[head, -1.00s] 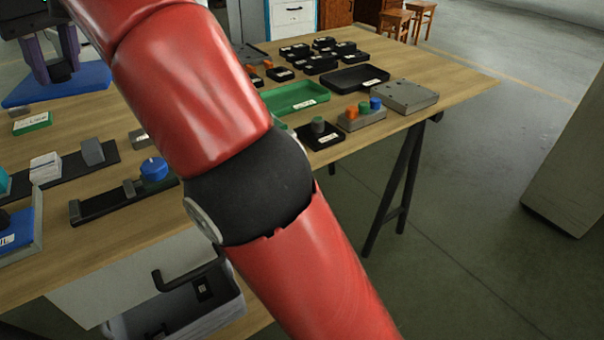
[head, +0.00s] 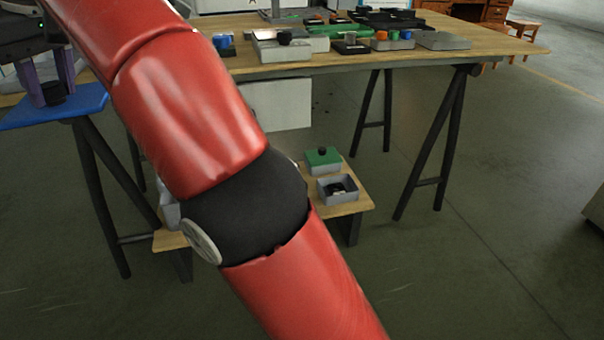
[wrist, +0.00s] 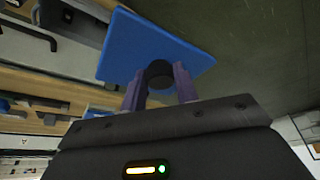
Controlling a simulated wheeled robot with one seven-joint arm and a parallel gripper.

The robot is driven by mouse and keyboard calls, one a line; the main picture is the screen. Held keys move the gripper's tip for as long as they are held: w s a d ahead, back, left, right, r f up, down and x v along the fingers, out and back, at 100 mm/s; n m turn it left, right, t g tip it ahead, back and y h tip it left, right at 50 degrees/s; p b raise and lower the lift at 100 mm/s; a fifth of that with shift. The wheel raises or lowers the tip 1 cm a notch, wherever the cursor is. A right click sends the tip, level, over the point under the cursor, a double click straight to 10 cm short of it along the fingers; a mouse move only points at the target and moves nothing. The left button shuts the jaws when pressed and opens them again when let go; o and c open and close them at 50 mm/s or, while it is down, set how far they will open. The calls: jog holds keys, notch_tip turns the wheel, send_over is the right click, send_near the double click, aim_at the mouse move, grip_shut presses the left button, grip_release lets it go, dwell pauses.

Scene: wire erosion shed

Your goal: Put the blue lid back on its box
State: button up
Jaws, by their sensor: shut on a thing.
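The blue lid (head: 60,108) is a flat square plate with a black knob (head: 53,93), in the upper left of the head view. My gripper (head: 57,88) is shut on the knob, its purple fingers on either side. The wrist view also shows the lid (wrist: 130,45) between and beyond the fingers (wrist: 160,85). An open grey box (head: 338,198) with small things inside stands on a low wooden bench, right of my arm and well away from the lid. I cannot tell for sure that it is the lid's box.
A grey box with a green lid (head: 323,157) stands just behind the open box on the low bench (head: 350,207). The large worktable (head: 470,40), crowded with trays and parts, stands on black trestles behind. My arm hides part of the bench.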

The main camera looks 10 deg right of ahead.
jog(key=shift+d+f+p, duration=0.1)
jog(key=shift+f+p, duration=0.2)
